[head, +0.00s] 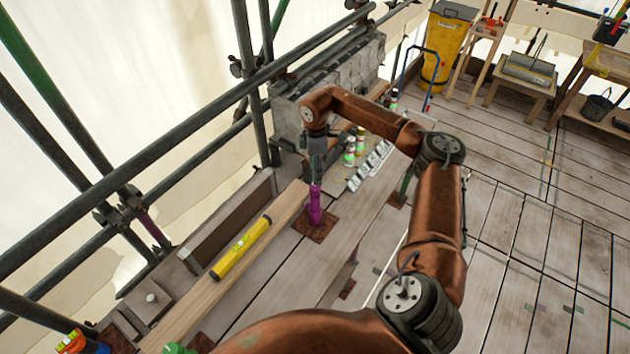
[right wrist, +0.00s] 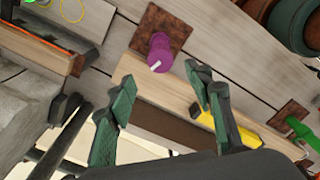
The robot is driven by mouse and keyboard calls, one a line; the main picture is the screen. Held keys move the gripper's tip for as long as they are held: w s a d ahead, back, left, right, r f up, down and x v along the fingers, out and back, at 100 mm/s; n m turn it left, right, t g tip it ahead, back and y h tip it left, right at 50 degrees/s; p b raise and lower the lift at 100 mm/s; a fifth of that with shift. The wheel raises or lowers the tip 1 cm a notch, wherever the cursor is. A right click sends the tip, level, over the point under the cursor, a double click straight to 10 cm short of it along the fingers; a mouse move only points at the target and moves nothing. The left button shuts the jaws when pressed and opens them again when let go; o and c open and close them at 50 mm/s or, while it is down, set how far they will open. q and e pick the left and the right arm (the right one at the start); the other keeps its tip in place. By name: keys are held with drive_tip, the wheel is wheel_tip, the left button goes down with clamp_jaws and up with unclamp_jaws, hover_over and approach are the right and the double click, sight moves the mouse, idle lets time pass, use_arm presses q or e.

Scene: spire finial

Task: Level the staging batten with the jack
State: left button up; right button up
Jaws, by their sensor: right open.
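The staging batten (head: 270,232), a pale plank, runs diagonally at the left of the head view and shows in the right wrist view (right wrist: 150,88). A yellow spirit level (head: 240,248) lies along it; part also shows in the right wrist view (right wrist: 246,136). The purple jack (head: 315,208) stands on a rusty plate by the batten's far end; the right wrist view shows it too (right wrist: 160,50). I cannot tell whether batten and jack touch. My right gripper (right wrist: 163,98) is open, its green-padded fingers apart, close above the jack. My left gripper is not visible.
A green jack (right wrist: 298,128) stands near the batten's other end. Scaffold rails (head: 150,140) line the left side. Several cans and metal pieces (head: 368,165) lie beyond the gripper. A yellow bin (head: 446,45) and benches stand at the back. Floorboards at right (head: 540,230) are clear.

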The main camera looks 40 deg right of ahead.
wheel_tip(320, 180, up, 4)
drive_tip(key=shift+f, duration=0.2)
idle(0.4)
